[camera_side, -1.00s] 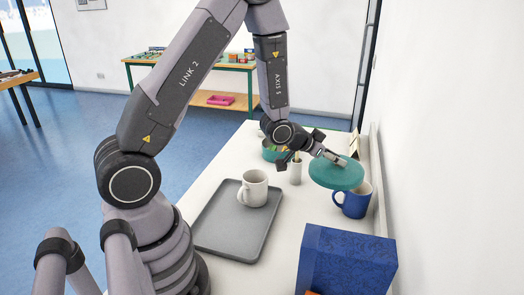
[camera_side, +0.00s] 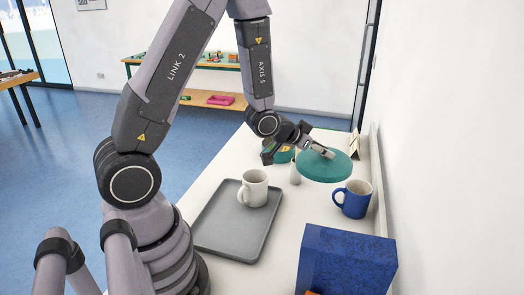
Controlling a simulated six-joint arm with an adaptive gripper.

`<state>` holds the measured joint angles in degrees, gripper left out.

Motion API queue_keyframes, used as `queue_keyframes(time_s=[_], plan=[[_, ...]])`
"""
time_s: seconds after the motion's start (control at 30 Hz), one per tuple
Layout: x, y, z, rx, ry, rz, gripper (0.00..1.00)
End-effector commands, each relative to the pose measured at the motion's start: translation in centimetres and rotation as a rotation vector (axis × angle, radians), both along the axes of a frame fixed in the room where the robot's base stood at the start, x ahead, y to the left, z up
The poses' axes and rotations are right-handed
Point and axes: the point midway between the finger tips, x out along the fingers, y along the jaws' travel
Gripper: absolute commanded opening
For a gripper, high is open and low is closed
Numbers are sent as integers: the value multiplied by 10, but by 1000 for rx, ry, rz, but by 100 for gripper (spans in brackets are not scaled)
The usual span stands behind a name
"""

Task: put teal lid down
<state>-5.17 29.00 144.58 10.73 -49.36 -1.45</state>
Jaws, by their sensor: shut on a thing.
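The teal lid (camera_side: 325,167) is a round disc, held tilted above the table. My gripper (camera_side: 325,152) is shut on its upper edge. The lid hangs behind and left of the blue mug, apart from it in the picture. A teal container (camera_side: 280,154) with yellow and green contents stands behind and left of the lid, partly hidden by my gripper.
A grey tray (camera_side: 222,238) holds a white mug (camera_side: 254,189). The blue mug (camera_side: 353,199) stands near the wall. A blue patterned box (camera_side: 345,264) is at the front right. Bare white table (camera_side: 292,213) lies between tray and blue mug.

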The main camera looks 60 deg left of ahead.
Motion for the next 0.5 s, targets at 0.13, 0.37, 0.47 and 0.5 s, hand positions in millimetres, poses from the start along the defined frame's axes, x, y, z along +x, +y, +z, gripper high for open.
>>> queue_keyframes(time_s=[0.13,0.37,0.47,0.5], plan=[[-6,23,-32,-6,7,-130,0],[-41,47,-82,-9,3,-425,0],[-62,51,-96,-8,1,-537,0],[-70,52,-100,-7,1,-575,0]])
